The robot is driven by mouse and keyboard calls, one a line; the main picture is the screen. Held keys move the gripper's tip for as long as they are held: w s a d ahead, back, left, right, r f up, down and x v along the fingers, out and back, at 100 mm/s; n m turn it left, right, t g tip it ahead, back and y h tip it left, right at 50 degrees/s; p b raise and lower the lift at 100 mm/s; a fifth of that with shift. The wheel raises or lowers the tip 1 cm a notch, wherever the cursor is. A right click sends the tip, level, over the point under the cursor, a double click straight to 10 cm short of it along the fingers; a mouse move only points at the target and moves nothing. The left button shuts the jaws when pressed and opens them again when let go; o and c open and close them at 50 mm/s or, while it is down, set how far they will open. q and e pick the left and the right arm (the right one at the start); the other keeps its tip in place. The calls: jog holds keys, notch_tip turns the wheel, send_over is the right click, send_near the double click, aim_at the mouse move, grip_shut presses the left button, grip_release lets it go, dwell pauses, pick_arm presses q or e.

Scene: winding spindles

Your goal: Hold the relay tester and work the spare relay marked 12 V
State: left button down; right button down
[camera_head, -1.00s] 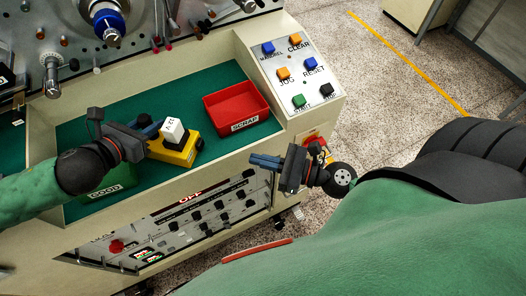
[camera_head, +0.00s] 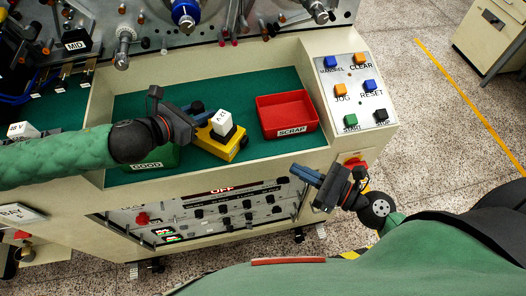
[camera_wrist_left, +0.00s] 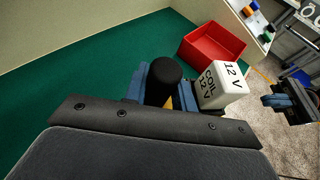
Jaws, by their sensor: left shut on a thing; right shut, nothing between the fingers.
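The yellow relay tester (camera_head: 220,143) is on the green bench mat (camera_head: 258,85). A white relay (camera_head: 222,123) stands upright on top of it. In the left wrist view the white relay (camera_wrist_left: 222,85) reads "COIL 12 V" and "12 V". My left gripper (camera_head: 203,114) is shut on the tester, at its left side. In the left wrist view a black round post (camera_wrist_left: 164,82) rises by the blue fingers and hides part of the tester. My right gripper (camera_head: 308,174) is shut and empty, in front of the bench edge, apart from the tester.
A red SCRAP bin (camera_head: 288,115) stands right of the tester. A green GOOD bin (camera_head: 150,160) is partly under my left arm. A button panel (camera_head: 355,90) is at the right. Another white block (camera_head: 22,130), apparently marked 48 V, is at the far left.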

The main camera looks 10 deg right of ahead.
dwell(0.8)
pick_arm(q)
jog(key=c, duration=1.1)
grip_release()
jog(key=shift+o, duration=0.2)
jog(key=shift+r, duration=0.15)
notch_tip(320, 180, up, 10)
jog(key=shift+f, duration=0.1)
jog(key=shift+f, duration=0.1)
